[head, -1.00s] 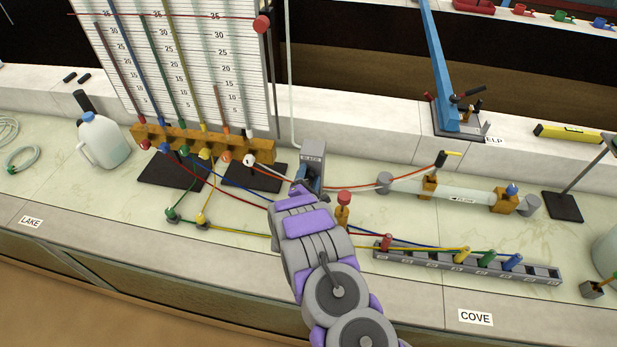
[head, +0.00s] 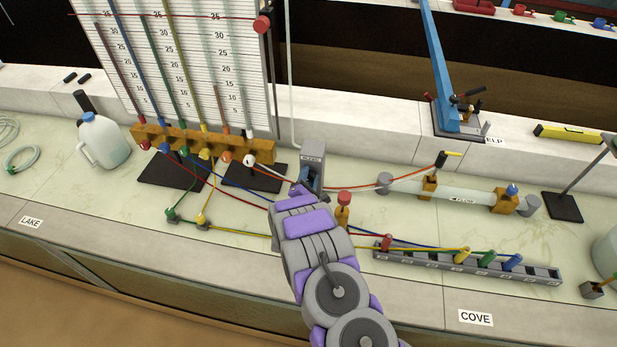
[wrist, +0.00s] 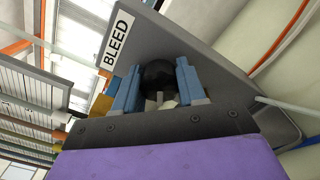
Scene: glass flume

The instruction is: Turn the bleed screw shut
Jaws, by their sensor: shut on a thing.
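The bleed block (head: 312,158) is a grey upright housing on the bench with a label on top. In the wrist view its grey plate (wrist: 200,60) carries the label BLEED (wrist: 117,38). The bleed screw's dark round knob (wrist: 159,77) sits between the blue fingers of my gripper (wrist: 158,88). The fingers are shut on the knob, one on each side.
A manometer board (head: 185,60) with coloured tubes stands behind left. A red-topped valve (head: 344,205) stands close right of my wrist. Coloured hoses cross the bench on both sides. A grey port rail (head: 480,265) lies to the right, a white jug (head: 103,142) far left.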

